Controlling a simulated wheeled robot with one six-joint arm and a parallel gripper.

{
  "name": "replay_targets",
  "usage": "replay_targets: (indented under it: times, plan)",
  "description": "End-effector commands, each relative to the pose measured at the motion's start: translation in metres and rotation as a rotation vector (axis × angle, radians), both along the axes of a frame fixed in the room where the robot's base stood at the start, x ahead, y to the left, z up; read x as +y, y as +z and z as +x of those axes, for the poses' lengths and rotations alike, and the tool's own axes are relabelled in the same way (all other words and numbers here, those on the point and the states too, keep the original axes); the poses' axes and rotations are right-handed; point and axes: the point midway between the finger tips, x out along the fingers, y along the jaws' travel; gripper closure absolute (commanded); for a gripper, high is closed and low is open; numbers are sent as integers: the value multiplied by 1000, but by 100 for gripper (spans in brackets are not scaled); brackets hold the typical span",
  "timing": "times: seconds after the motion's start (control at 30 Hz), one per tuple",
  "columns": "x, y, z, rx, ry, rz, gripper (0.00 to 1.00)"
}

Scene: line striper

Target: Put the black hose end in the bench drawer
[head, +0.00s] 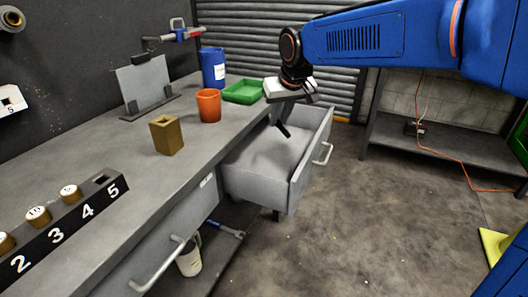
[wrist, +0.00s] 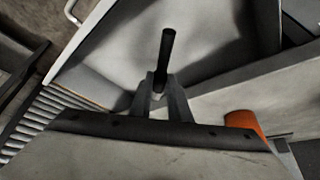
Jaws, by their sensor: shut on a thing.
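The bench drawer (head: 262,167) is pulled open from the grey bench and looks empty inside. In the wrist view the drawer interior (wrist: 215,55) fills the upper middle. My gripper (head: 290,110) is above the far part of the open drawer. In the wrist view my gripper (wrist: 160,95) is shut on the black hose end (wrist: 167,50), a slim black rod that sticks out past the fingertips. In the head view the hose end (head: 283,129) hangs tilted below my gripper, over the drawer. I cannot tell its exact height above the drawer floor.
On the bench top stand an orange cup (head: 208,105), a green tray (head: 243,92), a blue can (head: 213,68) and a brass-coloured block (head: 166,135). A numbered rack (head: 62,232) is at the near left. The floor right of the drawer is clear.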

Motion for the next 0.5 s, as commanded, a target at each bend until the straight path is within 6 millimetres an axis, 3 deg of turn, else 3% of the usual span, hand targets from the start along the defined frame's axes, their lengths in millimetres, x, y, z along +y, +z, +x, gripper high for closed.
replay_targets:
  times: [0.5]
  plan:
    - [0,-106,-1,4,0,-3,100]
